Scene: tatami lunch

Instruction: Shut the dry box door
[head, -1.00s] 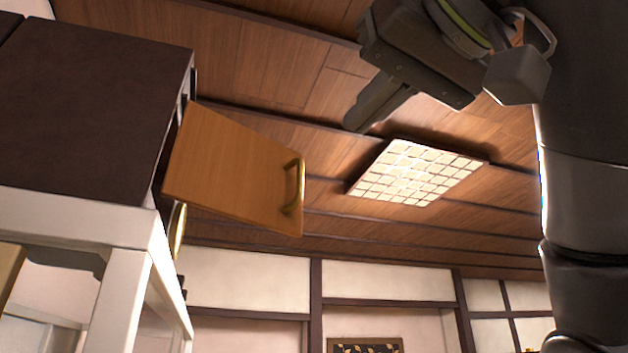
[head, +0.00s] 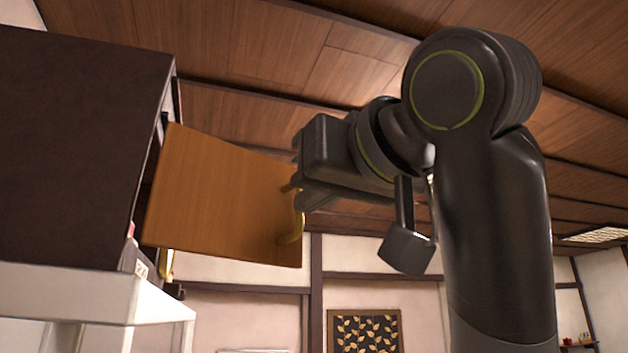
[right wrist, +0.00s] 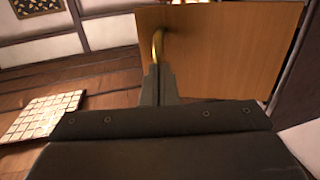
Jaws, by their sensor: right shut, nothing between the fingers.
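The dry box (head: 75,150) is a dark brown cabinet at the left of the head view. Its orange-brown wooden door (head: 215,200) stands open, swung out to the right; it also fills the upper right of the right wrist view (right wrist: 235,50). A curved brass handle (head: 298,222) is on the door's free edge. My right gripper (head: 302,197) is shut and empty, with its fingertips at the handle. In the right wrist view the fingertips (right wrist: 158,75) overlap the handle's end (right wrist: 157,45); I cannot tell whether they touch. My left gripper is not in view.
The box rests on a white stand (head: 75,293). Small items (head: 138,262) show at the box's opening, partly hidden behind the door. A gold-leaf picture (head: 365,330) hangs on the far wall. The space right of the door holds only my right arm.

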